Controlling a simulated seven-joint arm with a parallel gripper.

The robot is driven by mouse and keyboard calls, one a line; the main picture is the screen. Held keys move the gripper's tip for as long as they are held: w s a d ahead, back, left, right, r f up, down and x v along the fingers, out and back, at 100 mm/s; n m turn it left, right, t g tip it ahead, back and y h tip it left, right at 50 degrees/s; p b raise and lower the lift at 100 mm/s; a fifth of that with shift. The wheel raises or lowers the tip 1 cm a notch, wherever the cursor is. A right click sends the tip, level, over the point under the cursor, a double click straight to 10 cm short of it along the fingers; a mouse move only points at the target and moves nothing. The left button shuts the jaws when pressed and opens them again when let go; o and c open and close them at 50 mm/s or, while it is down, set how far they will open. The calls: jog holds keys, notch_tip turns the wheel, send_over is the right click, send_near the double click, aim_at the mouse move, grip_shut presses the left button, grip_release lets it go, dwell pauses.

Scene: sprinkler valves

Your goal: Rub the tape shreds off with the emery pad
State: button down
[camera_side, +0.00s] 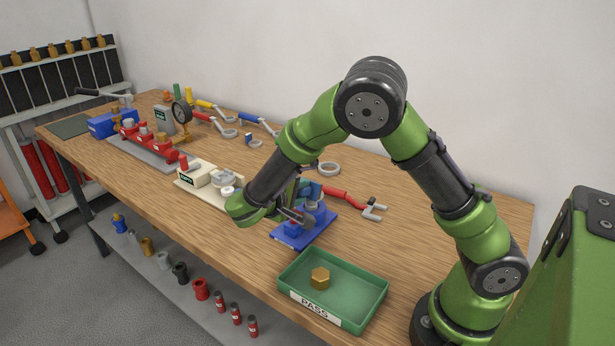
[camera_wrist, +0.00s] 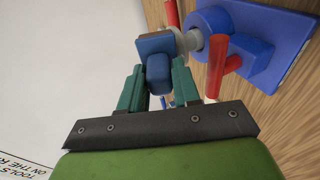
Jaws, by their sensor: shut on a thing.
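My gripper (camera_wrist: 158,78) has its two teal fingers shut on a dark blue block (camera_wrist: 157,46) with a brownish top edge, which looks like the emery pad. In the wrist view the block's right side meets the pale grey end of a fitting (camera_wrist: 188,40); I cannot tell whether they press together. The fitting sits in a blue holder (camera_wrist: 262,30) with red handles (camera_wrist: 217,66). Separate tape shreds cannot be made out. In the side view my gripper (camera_side: 293,212) is at the blue holder's base (camera_side: 301,239), and its fingers partly hide the fitting.
A green tray (camera_side: 355,302) labelled PASS holds a brass fitting (camera_side: 320,278) in front of the holder. A cream device (camera_side: 198,174) and a red valve manifold (camera_side: 150,144) stand to the left.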

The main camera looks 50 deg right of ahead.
jog(key=shift+w, duration=0.1)
dwell(0.4)
jog(key=shift+w, duration=1)
jog(key=shift+s+d, duration=0.1)
jog(key=shift+s, duration=1)
jog(key=shift+w, duration=0.1)
jog(key=shift+w, duration=1)
jog(key=shift+s, duration=1.1)
